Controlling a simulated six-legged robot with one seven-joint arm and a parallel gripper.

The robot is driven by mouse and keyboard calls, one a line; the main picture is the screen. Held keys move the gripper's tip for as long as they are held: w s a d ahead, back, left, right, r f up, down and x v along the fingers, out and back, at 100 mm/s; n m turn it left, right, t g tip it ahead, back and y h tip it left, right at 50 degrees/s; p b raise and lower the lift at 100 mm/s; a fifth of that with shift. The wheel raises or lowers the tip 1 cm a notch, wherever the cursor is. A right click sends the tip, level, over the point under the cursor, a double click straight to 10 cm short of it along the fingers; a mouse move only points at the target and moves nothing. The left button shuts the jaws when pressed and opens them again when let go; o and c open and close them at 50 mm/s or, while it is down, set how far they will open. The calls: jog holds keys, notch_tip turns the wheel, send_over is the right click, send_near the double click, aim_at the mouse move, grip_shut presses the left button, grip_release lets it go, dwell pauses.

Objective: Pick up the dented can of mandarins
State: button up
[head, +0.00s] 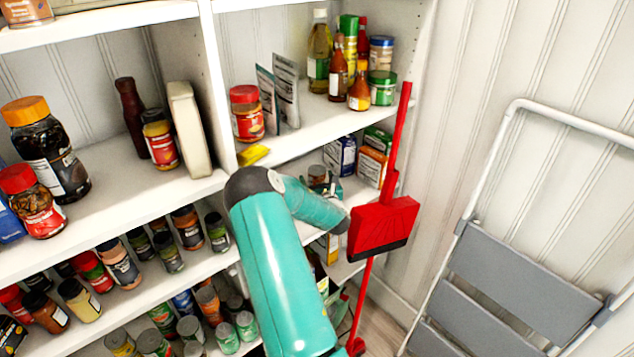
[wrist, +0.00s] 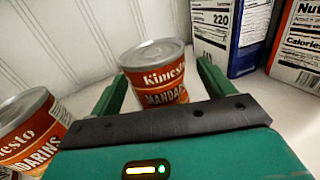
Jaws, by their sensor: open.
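In the wrist view, an orange-red can labelled Kimesto Mandarins (wrist: 158,72) stands upright between the two green fingers of my gripper (wrist: 163,88). The gripper is open, with a finger on either side of the can. Its lower part is hidden behind the gripper's dark front edge. A second mandarins can (wrist: 30,130) stands at the left, outside the fingers and partly cut off by the frame. I cannot make out a dent on either can. In the head view my teal arm reaches into the right-hand shelf and largely hides the gripper.
A blue-and-white box (wrist: 228,35) and an orange-and-white box (wrist: 295,45) stand close behind and right of the can. A panelled wall is behind at left.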

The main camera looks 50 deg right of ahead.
jog(key=shift+x, duration=1.05)
jog(key=c, duration=1.3)
jog(key=shift+r, duration=0.1)
